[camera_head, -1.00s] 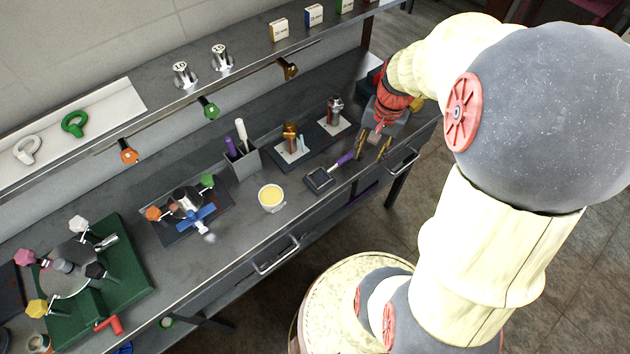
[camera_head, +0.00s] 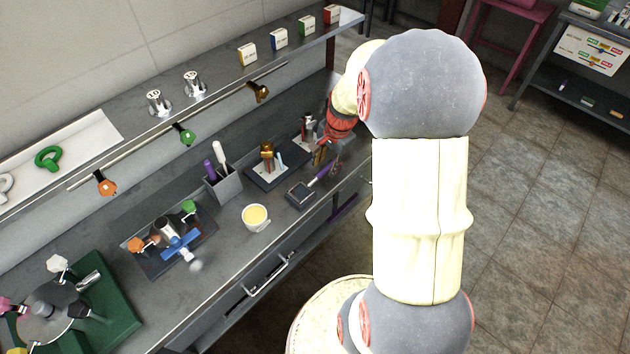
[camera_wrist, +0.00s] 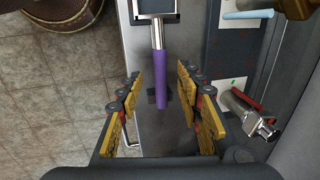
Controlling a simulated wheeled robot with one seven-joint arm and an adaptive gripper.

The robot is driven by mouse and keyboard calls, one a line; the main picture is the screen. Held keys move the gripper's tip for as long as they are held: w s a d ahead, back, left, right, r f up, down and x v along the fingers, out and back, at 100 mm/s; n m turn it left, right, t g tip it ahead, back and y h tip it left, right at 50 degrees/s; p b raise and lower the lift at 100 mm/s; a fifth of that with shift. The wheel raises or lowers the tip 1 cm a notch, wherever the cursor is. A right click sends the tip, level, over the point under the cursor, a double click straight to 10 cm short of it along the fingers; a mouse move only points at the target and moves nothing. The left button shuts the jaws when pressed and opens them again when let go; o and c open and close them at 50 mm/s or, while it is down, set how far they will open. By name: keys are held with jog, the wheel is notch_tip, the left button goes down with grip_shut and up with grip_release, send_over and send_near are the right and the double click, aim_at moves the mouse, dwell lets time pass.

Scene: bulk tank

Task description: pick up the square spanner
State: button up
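No piece is plainly marked as the square spanner. A tool with a purple handle (camera_wrist: 161,80) and a dark square head in a pale frame (camera_wrist: 155,8) lies on the bench. In the head view its square head (camera_head: 300,194) points toward the bench's front left. My gripper (camera_wrist: 160,88) is open and empty. In the wrist view, the handle's end shows between its yellow-padded fingers; whether the fingers are level with it or above it I cannot tell. In the head view my gripper (camera_head: 321,154) is small and partly hidden by my arm.
A chrome fitting with a red part (camera_wrist: 248,114) stands close to the right finger. A brass fitting on a dark mat (camera_head: 267,153), a grey holder (camera_head: 224,188) and a yellow-filled cup (camera_head: 255,217) are nearby. A shelf (camera_head: 215,92) with a tool rail runs above the bench's back.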

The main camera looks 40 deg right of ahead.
aim_at(324, 170)
jog(key=f, duration=0.3)
jog(key=shift+w+f+b, duration=0.1)
jog(key=shift+w+b, duration=0.25)
jog(key=shift+b, duration=0.05)
jog(key=c, duration=0.4)
grip_shut()
